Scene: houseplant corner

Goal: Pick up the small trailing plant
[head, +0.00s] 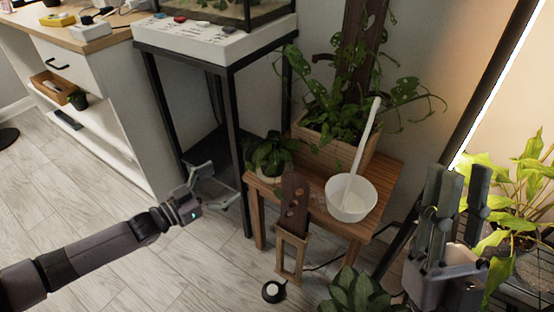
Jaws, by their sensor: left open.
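A small leafy plant (272,152) stands in a pale pot (269,174) on the left end of the wooden stool (384,172). It looks like the small trailing plant, and its leaves hang over the pot's rim. My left gripper (224,183) is open and empty, to the left of this plant and apart from it, in front of the black stand. My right gripper (464,190) points up at the lower right, far from the plant. Its fingers are apart, with nothing seen between them.
A white bowl (351,198) with a long white handle and a large plant in a wooden planter (334,147) share the stool. A black stand (151,100) is at left.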

